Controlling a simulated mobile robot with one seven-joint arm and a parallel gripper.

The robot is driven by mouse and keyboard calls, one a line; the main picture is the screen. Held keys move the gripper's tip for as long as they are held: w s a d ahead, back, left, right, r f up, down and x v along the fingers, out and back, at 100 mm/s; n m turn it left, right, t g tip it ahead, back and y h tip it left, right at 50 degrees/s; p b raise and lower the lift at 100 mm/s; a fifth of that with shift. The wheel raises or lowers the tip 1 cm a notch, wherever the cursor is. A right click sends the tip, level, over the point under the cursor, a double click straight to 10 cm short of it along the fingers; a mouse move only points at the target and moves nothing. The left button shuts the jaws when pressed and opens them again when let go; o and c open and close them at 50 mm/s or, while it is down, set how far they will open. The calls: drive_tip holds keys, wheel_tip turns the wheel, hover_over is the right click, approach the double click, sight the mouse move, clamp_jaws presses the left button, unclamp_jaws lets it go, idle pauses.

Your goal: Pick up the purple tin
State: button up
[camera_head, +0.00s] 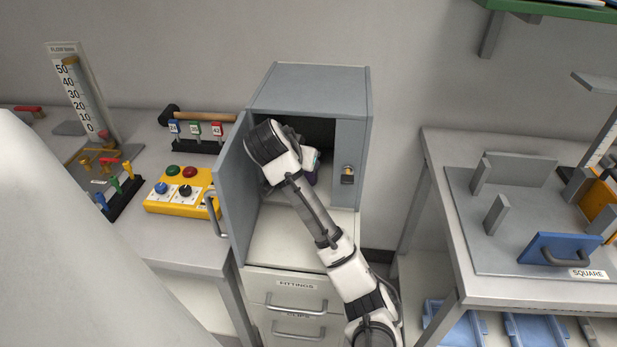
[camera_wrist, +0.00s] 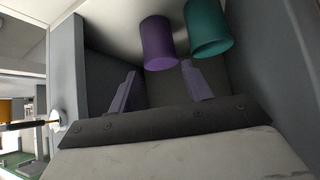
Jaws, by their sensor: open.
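The purple tin (camera_wrist: 159,42) stands inside the grey cabinet, in the upper middle of the wrist view. A teal tin (camera_wrist: 208,28) stands close to its right in that view. My gripper (camera_wrist: 158,80) is open and empty, its two fingers pointing toward the tins. The purple tin lies just beyond the fingertips, roughly in line with the gap between them. In the head view my arm reaches into the cabinet (camera_head: 312,76) and hides most of the inside.
The cabinet door (camera_head: 236,185) stands open on the left, close to my wrist. A yellow button box (camera_head: 182,191) sits on the left bench. Drawers (camera_head: 296,303) lie below the cabinet opening.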

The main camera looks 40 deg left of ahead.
drive_tip(key=shift+p+x, duration=1.1)
drive_tip(key=shift+x, duration=1.8)
drive_tip(key=shift+a+r, duration=0.1)
drive_tip(key=c, duration=0.6)
drive_tip(key=shift+c, duration=0.4)
drive_tip(key=shift+r, duration=0.1)
